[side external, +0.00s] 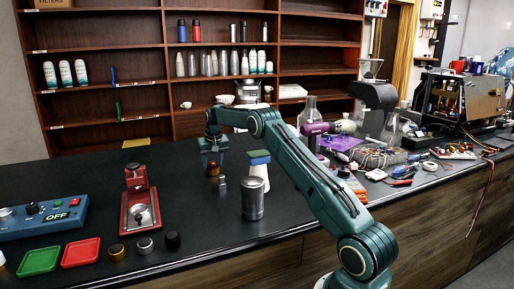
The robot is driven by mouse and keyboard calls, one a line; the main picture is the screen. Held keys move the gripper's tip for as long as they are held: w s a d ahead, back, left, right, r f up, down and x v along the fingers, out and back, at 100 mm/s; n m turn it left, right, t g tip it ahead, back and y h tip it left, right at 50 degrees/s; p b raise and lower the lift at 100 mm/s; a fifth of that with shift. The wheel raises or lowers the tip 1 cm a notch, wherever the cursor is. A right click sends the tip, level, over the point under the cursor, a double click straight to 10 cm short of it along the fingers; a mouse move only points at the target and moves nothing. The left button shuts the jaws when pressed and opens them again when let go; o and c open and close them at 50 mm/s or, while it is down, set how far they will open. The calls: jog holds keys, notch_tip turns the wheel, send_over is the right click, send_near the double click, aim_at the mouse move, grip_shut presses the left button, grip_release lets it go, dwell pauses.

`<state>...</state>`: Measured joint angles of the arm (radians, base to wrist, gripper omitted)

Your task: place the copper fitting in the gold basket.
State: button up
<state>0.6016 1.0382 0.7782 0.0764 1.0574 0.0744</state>
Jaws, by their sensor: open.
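My gripper (212,163) points down over the back middle of the dark counter, and its jaws are open. A small brown, copper-coloured piece (212,171), which looks like the copper fitting, stands right below or between the fingertips. I cannot tell whether the fingers touch it. A small grey metal fitting (222,183) stands just in front and to the right of it. The gold basket (117,252) is a small round gold-brown cup near the front edge of the counter at the left, well away from my gripper.
A silver basket (145,245) and a black one (172,240) stand beside the gold one. Nearby are a red press stand (140,210), a red tray (81,252) and a green tray (39,261). A dark metal canister (252,203) stands near my arm. Clutter fills the right.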

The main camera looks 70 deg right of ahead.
jog(key=shift+r, duration=0.15)
jog(key=v, duration=1.2)
dwell(0.3)
jog(key=shift+a, duration=0.1)
